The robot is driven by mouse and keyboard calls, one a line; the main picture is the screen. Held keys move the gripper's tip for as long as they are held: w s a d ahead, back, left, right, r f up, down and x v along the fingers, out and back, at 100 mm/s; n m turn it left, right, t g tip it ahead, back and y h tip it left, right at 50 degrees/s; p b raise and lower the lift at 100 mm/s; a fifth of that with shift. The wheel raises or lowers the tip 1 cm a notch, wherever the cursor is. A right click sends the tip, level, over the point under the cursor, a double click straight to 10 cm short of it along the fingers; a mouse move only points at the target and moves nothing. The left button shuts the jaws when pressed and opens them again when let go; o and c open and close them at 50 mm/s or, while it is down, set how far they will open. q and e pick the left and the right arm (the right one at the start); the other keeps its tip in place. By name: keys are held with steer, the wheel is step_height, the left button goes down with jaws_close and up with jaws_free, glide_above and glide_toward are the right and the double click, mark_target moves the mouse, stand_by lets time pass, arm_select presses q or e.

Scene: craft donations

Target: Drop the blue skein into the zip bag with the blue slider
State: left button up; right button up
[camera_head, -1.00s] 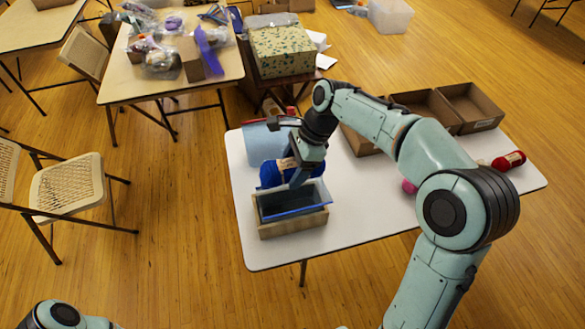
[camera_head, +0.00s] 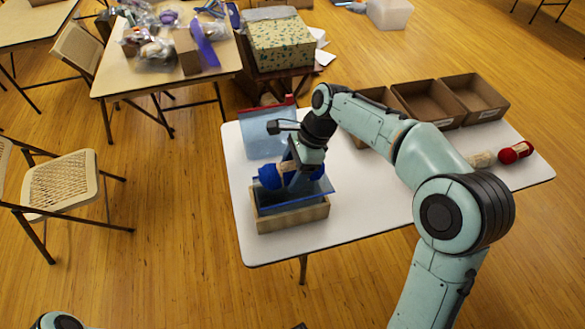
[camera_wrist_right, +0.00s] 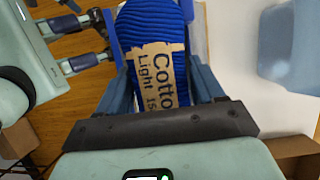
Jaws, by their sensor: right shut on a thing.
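The blue skein (camera_head: 269,177) with a tan paper label is held by my right gripper (camera_head: 297,178), which is shut on it. In the right wrist view the skein (camera_wrist_right: 150,25) lies between the fingers, its label reading "Cotton Light". The clear bluish zip bag with the blue edge (camera_head: 318,191) stands in a wooden box. The skein is above its mouth, partly covering it; the slider itself is too small to make out. My left gripper (camera_wrist_right: 75,44) shows in the right wrist view, with its fingers apart and empty.
A second bag with a red edge (camera_head: 265,125) lies behind on the white table (camera_head: 360,206). The wooden frame (camera_head: 291,218) surrounds the blue-edged bag. Cardboard boxes (camera_head: 430,103) line the back right. A red skein (camera_head: 515,152) and a beige one (camera_head: 481,159) lie at right.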

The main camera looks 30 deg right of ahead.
arm_select(q)
steer(key=shift+s+f, duration=0.1)
steer(key=shift+f, duration=0.2)
arm_select(e)
steer(key=shift+f, duration=0.3)
steer(key=o, duration=1.1)
steer(key=p+v, duration=0.3)
steer(key=v, duration=1)
steer(key=shift+r, duration=0.25)
arm_select(q)
steer(key=r, duration=0.1)
steer(key=w+r, duration=0.1)
steer(key=r, duration=0.1)
steer(key=shift+w+r, duration=0.2)
steer(key=shift+r, duration=0.05)
